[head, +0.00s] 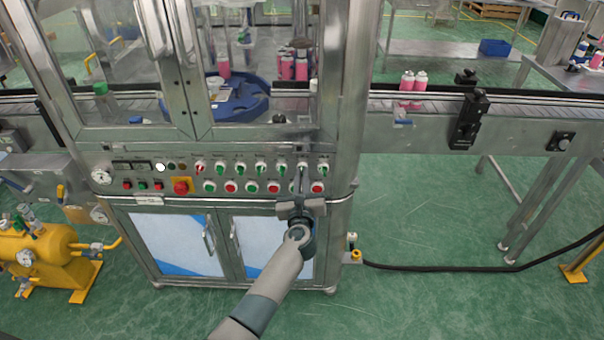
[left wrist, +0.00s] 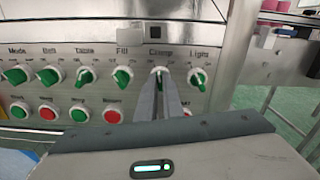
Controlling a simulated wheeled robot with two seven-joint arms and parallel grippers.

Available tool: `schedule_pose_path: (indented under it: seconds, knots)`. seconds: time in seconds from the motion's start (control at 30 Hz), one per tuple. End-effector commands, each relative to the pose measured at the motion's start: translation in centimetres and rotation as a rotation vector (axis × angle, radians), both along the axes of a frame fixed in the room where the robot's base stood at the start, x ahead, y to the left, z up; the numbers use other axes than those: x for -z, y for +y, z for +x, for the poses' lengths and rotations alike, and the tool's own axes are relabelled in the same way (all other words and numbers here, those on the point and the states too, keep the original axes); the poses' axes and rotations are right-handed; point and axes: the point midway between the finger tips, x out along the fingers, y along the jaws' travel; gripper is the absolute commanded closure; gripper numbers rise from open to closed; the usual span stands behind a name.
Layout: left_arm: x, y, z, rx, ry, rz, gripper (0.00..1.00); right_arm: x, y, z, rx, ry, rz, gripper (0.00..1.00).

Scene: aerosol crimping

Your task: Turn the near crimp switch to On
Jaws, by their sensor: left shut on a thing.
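The crimp switch (left wrist: 160,72) is a green knob on a white ring under the label "Crimp" in the left wrist view. It is the second from the right in the upper row, and in the head view it sits at the panel's right part (head: 302,163). My left gripper (head: 302,176) reaches up to it. In the left wrist view its fingers (left wrist: 161,84) close together on the knob and cover much of it. The knob's handle looks about upright, but its exact angle is partly hidden. My right gripper is not in view.
The lights switch (left wrist: 198,78) is close to the right of the fingers, and the fill switch (left wrist: 123,76) is to the left. Green and red push buttons, such as a red one (left wrist: 113,116), line the row below. A red emergency stop (head: 181,186) is farther left.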

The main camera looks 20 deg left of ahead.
Motion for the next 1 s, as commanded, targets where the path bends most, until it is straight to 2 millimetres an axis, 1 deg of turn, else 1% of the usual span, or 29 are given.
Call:
schedule_pose_path:
  seconds: [0.03, 0.1, 0.23, 0.27, 0.33, 0.63, 0.8, 1.0]
  knots:
    - [-0.2, 0.0, 0.0, -0.001, 0.015, 0.04, 1.0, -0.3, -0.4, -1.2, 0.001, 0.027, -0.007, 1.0]
    - [-0.2, -0.1, 0.0, 0.0, 0.034, 0.103, 1.0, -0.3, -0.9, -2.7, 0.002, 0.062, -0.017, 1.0]
    - [-0.2, 0.0, 0.0, 0.0, 0.068, 0.223, 1.0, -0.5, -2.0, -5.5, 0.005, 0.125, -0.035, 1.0]
    - [-0.2, -0.1, 0.0, 0.0, 0.076, 0.251, 1.0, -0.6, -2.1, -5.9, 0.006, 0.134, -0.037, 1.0]
    - [-0.2, -0.1, 0.0, 0.001, 0.094, 0.314, 1.0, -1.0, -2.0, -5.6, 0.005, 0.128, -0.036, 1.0]
    - [0.0, -0.1, 0.0, 0.0, 0.162, 0.551, 1.0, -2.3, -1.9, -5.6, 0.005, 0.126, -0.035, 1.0]
    - [0.0, -0.2, 0.0, 0.001, 0.186, 0.635, 1.0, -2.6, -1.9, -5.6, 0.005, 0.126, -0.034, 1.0]
    - [0.1, -0.1, 0.0, 0.001, 0.199, 0.685, 1.0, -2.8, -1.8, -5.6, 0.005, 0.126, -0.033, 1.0]
